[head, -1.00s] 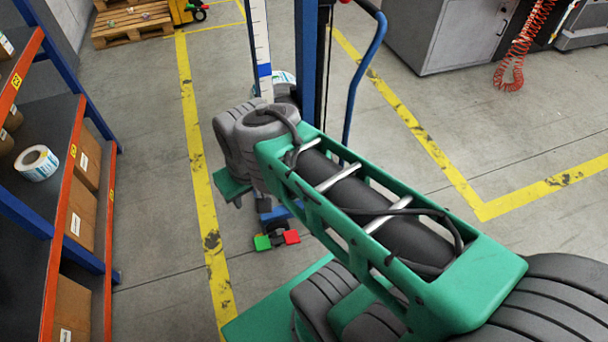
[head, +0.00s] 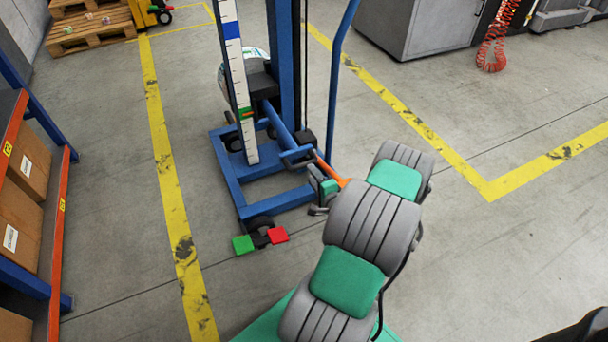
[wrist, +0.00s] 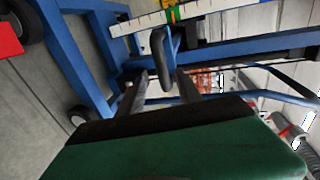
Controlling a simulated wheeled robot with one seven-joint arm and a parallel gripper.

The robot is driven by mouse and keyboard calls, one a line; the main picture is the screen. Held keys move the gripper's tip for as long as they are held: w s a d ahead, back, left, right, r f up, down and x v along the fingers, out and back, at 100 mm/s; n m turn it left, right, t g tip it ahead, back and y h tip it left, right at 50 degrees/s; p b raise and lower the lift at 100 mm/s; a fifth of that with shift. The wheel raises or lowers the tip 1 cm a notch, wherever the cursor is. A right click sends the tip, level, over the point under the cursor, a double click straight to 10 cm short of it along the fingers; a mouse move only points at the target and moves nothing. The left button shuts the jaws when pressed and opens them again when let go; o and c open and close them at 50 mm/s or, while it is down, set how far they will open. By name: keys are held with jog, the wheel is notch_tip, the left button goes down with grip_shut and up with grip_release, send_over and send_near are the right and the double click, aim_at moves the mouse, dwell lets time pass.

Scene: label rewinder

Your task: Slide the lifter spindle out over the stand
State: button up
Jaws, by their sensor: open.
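The blue lifter (head: 287,60) stands ahead, with a mast, a white measuring scale and a floor frame. Its blue spindle (head: 281,122) slants down from a dark carriage block (head: 262,84) toward my arm and ends in a loop-shaped handle (head: 297,154). In the wrist view the handle (wrist: 162,58) shows as a dark loop between my fingertips. My gripper (wrist: 161,88) is open, one finger on each side of the handle, with no clear grip on it. In the head view my gripper is small and partly hidden by my arm. I cannot make out a separate stand.
A white label roll (head: 226,78) shows behind the scale. Green (head: 243,244) and red (head: 278,235) blocks sit by the lifter's front wheel. A shelf with boxes (head: 30,165) is at left, a grey cabinet (head: 420,28) at back right. Floor to the right is clear.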

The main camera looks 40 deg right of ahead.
aim_at(304, 165)
jog(key=b+x, duration=0.1)
jog(key=x, duration=0.6)
jog(key=shift+w+a+r, duration=0.1)
jog(key=shift+w, duration=0.05)
grip_shut()
dwell(1.1)
